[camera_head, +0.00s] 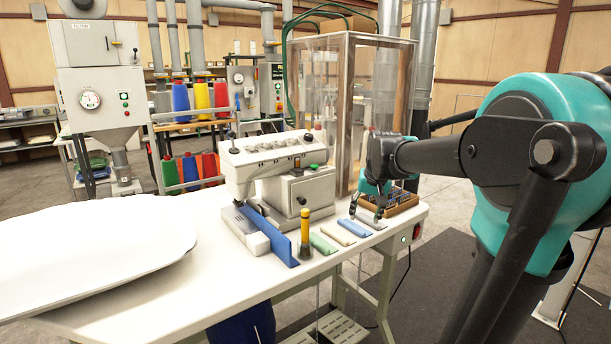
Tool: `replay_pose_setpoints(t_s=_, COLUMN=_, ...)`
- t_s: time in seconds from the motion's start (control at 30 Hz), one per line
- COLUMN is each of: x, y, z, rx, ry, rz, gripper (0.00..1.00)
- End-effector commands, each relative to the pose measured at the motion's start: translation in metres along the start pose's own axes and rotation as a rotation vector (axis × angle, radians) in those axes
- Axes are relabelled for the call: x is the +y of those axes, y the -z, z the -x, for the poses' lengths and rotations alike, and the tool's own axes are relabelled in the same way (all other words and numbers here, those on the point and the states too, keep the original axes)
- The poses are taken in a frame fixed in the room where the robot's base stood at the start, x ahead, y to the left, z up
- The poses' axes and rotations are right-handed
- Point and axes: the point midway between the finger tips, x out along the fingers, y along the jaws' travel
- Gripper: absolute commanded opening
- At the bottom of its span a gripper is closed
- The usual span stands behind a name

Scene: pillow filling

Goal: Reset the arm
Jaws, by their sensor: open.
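My gripper (367,210) is at the end of my black and teal arm, which reaches in from the right side of the head view. Its fingers point down and are apart, low over the right end of the white work table (150,303). It is in front of a brown tray (403,208) of small parts and near a row of flat coloured pieces. I see nothing held between the fingers. The arm hides part of the scene behind it.
A sewing machine (270,160) with a blue guide (268,234) stands mid-table. A yellow-topped tool (305,232) stands upright before it. A blue strip (354,228) lies at right. A white pillow (90,245) covers the left. A clear cabinet (345,90) rises behind.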

Motion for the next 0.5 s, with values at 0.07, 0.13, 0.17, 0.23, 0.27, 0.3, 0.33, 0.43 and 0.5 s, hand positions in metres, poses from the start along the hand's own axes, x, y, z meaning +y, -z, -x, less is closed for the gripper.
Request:
replay_pose_setpoints(t_s=0.07, x=0.01, y=-0.042, z=-0.022, rx=0.004, ry=-0.007, rz=0.025, gripper=0.51)
replay_pose_setpoints(t_s=0.13, x=0.019, y=-0.077, z=-0.038, rx=0.007, ry=-0.013, rz=0.048, gripper=0.51)
replay_pose_setpoints(t_s=0.17, x=0.022, y=-0.092, z=-0.045, rx=0.008, ry=-0.016, rz=0.058, gripper=0.51)
replay_pose_setpoints(t_s=0.23, x=0.031, y=-0.128, z=-0.06, rx=0.011, ry=-0.022, rz=0.081, gripper=0.51)
replay_pose_setpoints(t_s=0.27, x=0.034, y=-0.143, z=-0.067, rx=0.012, ry=-0.025, rz=0.089, gripper=0.51)
replay_pose_setpoints(t_s=0.3, x=0.039, y=-0.163, z=-0.074, rx=0.014, ry=-0.028, rz=0.102, gripper=0.51)
replay_pose_setpoints(t_s=0.33, x=0.042, y=-0.177, z=-0.079, rx=0.015, ry=-0.03, rz=0.111, gripper=0.51)
replay_pose_setpoints(t_s=0.43, x=0.052, y=-0.219, z=-0.094, rx=0.018, ry=-0.037, rz=0.135, gripper=0.51)
replay_pose_setpoints(t_s=0.5, x=0.057, y=-0.241, z=-0.101, rx=0.019, ry=-0.041, rz=0.149, gripper=0.51)
